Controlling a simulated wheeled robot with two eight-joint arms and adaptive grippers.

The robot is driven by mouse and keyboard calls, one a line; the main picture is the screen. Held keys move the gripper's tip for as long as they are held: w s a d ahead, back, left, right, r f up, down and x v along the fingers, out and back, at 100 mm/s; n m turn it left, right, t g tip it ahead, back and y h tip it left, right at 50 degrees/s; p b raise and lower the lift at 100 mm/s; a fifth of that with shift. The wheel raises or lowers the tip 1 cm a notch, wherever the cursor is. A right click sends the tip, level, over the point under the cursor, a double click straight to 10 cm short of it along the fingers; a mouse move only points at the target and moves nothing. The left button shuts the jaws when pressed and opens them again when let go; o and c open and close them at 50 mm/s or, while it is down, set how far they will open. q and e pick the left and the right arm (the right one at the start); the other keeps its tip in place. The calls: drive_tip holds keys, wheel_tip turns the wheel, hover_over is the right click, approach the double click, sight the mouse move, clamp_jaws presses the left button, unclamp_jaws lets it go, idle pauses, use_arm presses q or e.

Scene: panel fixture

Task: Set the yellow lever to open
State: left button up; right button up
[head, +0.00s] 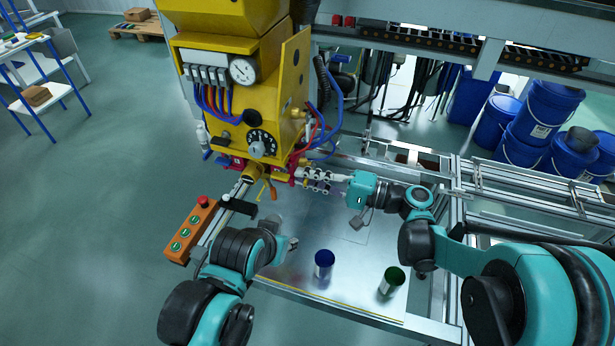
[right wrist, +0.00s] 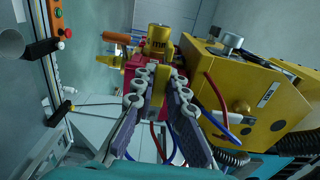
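The yellow lever (right wrist: 157,88) appears in the right wrist view as a narrow upright yellow piece in front of a red valve body. My right gripper (right wrist: 158,82) has its two fingers apart, one on each side of this piece; whether they touch it I cannot tell. In the head view the right gripper (head: 311,179) reaches left toward the red fitting below the yellow panel box (head: 262,95); the lever is hard to make out there. My left gripper (head: 291,243) is partly hidden behind its own arm, low over the metal table, away from the panel.
A brass-yellow valve with an orange handle (right wrist: 117,38) stands beside the red body. An orange button box (head: 190,230) is at the left. A blue cup (head: 324,264) and a green cup (head: 392,281) stand on the table (head: 350,295). Hoses hang near the panel.

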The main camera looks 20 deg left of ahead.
drive_tip(key=o, duration=0.4)
drive_tip(key=shift+d, duration=0.15)
drive_tip(key=d, duration=1.1)
drive_tip(key=shift+s+d, duration=0.2)
drive_tip(key=shift+d, duration=0.2)
